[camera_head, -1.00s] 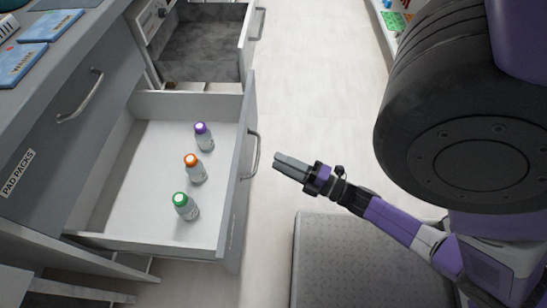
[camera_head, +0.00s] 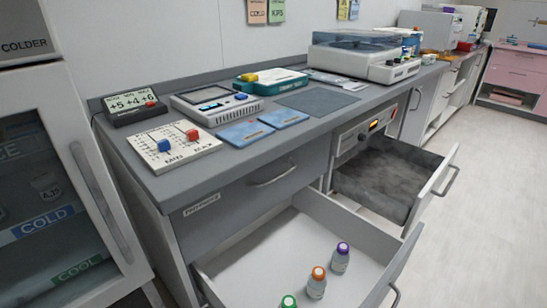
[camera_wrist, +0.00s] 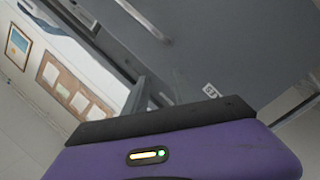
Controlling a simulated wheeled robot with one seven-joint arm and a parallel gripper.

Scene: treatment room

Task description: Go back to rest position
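The head view does not show my gripper or arm now. In the wrist view a purple housing with a black edge and a small lit strip fills the bottom; I take it to be part of my own body. No fingertips can be made out there, so whether my gripper is open or shut does not show. An open white drawer (camera_head: 235,268) in the head view holds a purple-capped bottle (camera_head: 340,260), an orange-capped bottle (camera_head: 316,285) and a green-capped bottle (camera_head: 288,302), cut off by the frame's lower edge.
A second drawer (camera_head: 385,183) with a grey inside stands open beyond it. The grey counter (camera_head: 185,185) carries a slider board (camera_head: 173,146), blue packs (camera_head: 246,133) and devices. A glass-doored cabinet (camera_head: 45,200) stands at left. Floor at right (camera_head: 470,230) is clear.

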